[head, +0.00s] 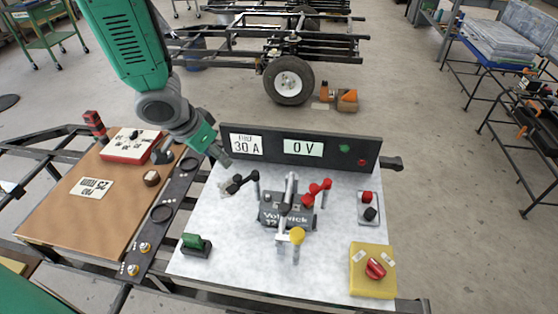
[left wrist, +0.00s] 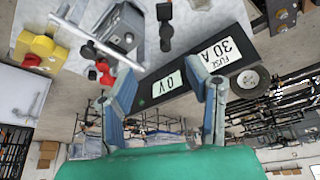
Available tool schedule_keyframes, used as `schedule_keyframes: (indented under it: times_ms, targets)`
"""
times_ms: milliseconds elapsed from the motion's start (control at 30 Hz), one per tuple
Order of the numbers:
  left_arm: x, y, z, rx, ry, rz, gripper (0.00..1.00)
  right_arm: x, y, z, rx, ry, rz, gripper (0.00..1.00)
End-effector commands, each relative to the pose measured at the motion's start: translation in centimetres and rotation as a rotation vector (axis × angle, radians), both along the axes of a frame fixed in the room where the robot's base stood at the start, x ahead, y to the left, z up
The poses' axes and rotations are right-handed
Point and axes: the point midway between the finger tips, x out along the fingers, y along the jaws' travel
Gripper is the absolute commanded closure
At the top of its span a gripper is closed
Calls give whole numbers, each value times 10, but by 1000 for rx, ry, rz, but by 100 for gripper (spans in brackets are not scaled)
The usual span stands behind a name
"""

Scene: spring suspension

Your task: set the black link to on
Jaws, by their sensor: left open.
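The black link (head: 238,184) is a black-handled lever on a post at the left of the white panel, left of the grey battery block (head: 287,214). It also shows at the top of the left wrist view (left wrist: 165,14). I cannot tell its on or off setting. A red link (head: 316,190) sits right of it, near the battery. My left gripper (head: 222,157) hangs above the panel's back left corner, behind the black link and apart from it. In the left wrist view the gripper (left wrist: 168,98) is open, with nothing between its fingers. My right gripper is not in view.
A dark display board (head: 315,161) reading 30 A and 0 V stands along the panel's back edge. A yellow-knobbed lever (head: 297,236), a green switch (head: 195,245), a red-black terminal block (head: 368,207) and a yellow box (head: 371,271) surround the battery. A wooden board (head: 92,215) lies left.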

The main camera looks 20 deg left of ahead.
Motion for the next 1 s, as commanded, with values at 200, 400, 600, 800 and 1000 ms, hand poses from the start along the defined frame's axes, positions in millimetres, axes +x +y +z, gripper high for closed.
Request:
schedule_keyframes:
  times_ms: [200, 400, 600, 800, 1000]
  targets:
    - [10, 9, -19, 0, 0, -2, 56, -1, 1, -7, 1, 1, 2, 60]
    - [26, 1, -58, 3, 3, -6, 56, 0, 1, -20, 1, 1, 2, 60]
    - [41, -6, -95, 7, 2, -6, 56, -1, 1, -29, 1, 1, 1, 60]
    - [51, -6, -120, 1, 0, -4, 56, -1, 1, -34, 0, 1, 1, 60]
    - [54, -4, -129, -4, -2, -3, 56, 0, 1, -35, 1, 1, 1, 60]
